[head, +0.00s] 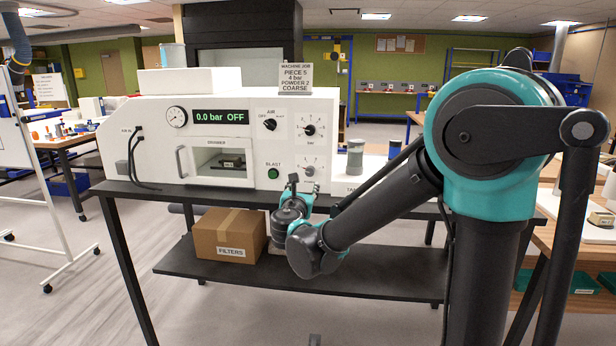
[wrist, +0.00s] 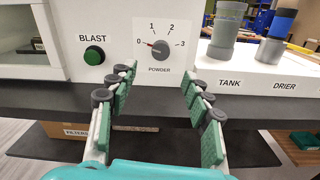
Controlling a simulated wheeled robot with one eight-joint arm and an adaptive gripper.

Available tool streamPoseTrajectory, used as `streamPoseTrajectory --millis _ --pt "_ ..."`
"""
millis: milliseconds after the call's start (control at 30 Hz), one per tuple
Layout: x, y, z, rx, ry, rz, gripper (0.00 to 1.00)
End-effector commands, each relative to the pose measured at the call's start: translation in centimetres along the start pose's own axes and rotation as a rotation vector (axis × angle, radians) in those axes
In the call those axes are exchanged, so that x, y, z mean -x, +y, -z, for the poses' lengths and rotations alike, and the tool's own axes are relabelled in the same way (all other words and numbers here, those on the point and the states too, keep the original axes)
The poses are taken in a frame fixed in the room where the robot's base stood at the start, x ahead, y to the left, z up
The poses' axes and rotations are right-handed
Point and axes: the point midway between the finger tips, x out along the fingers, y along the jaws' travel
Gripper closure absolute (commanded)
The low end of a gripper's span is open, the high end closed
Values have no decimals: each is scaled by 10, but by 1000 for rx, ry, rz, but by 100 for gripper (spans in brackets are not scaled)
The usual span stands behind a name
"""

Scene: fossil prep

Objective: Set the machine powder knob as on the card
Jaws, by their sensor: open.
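The powder knob (wrist: 160,50) is a dark round dial on the white machine front, with marks 0, 1, 2 and 3 around it. Its red pointer mark faces left, toward 0. In the head view the knob (head: 308,171) sits low on the right panel, just above my gripper (head: 292,187). The job card (head: 295,77) on top of the machine reads piece 5, 4 bar, powder 2, coarse. In the wrist view my gripper (wrist: 161,78) is open and empty. Its green-padded fingers point at the panel, one on each side below the knob, apparently not touching it.
The green blast button (wrist: 94,55) is left of the knob. The air knob (head: 270,124) and bar knob (head: 309,130) are above. The tank (wrist: 225,30) and drier (wrist: 275,40) stand right. A filters box (head: 227,234) sits on the lower shelf (head: 350,276).

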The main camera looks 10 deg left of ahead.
Motion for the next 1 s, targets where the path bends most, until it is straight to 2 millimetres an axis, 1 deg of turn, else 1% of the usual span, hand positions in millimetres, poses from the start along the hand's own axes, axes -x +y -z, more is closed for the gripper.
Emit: streamPoseTrajectory --millis 33,300,500,700,933,967,1000 --pt "-12 -1 0 0 0 3 50" --pt "-63 -1 0 -1 0 3 50" --pt "-88 -1 0 -1 0 2 50" --pt "-97 -1 0 -1 1 0 50" --pt "-97 -1 0 -1 1 0 50" --pt "-97 0 0 -1 1 0 53" --pt "-97 0 0 -1 1 0 58"
